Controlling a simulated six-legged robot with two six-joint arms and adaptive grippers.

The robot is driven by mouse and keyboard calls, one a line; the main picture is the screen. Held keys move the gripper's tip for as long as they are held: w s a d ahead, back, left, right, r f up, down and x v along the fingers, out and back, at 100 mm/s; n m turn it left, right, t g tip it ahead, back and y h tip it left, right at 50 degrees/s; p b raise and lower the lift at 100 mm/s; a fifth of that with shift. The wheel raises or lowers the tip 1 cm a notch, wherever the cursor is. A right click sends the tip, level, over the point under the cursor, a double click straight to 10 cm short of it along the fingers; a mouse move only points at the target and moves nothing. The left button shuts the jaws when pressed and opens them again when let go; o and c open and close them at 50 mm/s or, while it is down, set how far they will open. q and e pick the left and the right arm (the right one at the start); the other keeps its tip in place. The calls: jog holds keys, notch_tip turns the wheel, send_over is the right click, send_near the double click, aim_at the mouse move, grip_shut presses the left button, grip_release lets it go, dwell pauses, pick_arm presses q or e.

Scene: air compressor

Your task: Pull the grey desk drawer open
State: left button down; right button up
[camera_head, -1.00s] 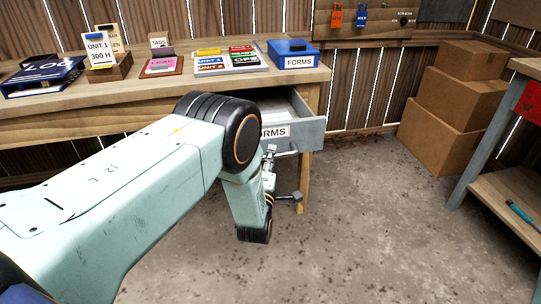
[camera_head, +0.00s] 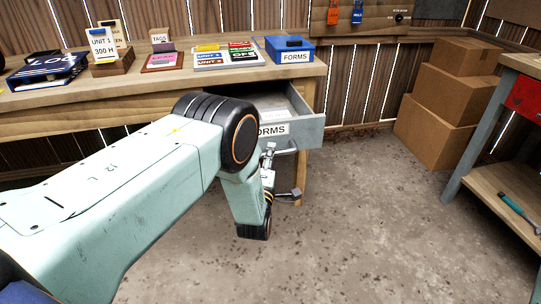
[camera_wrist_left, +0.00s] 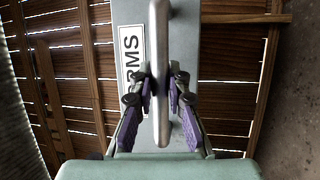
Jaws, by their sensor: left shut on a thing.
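The grey desk drawer (camera_head: 300,133) stands partly open under the right end of the wooden desk, with a "FORMS" label on its front and pale contents inside. Its metal bar handle (camera_wrist_left: 160,75) runs up and down in the left wrist view. My left gripper (camera_wrist_left: 160,92) has one finger on each side of this bar and is shut on it. In the head view my left gripper (camera_head: 270,170) is at the drawer front, partly hidden behind my own arm. My arm also covers the left part of the drawer front. My right gripper is not in view.
The wooden desk top (camera_head: 130,88) holds a blue FORMS box (camera_head: 290,50), signs and a blue binder (camera_head: 48,70). Cardboard boxes (camera_head: 435,125) are stacked at the right, near a workbench (camera_head: 510,185). The concrete floor before the drawer is clear.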

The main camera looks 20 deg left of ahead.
pick_arm(q)
jog(key=c, duration=1.3)
grip_release()
jog(key=v, duration=1.2)
jog(key=shift+f, duration=0.1)
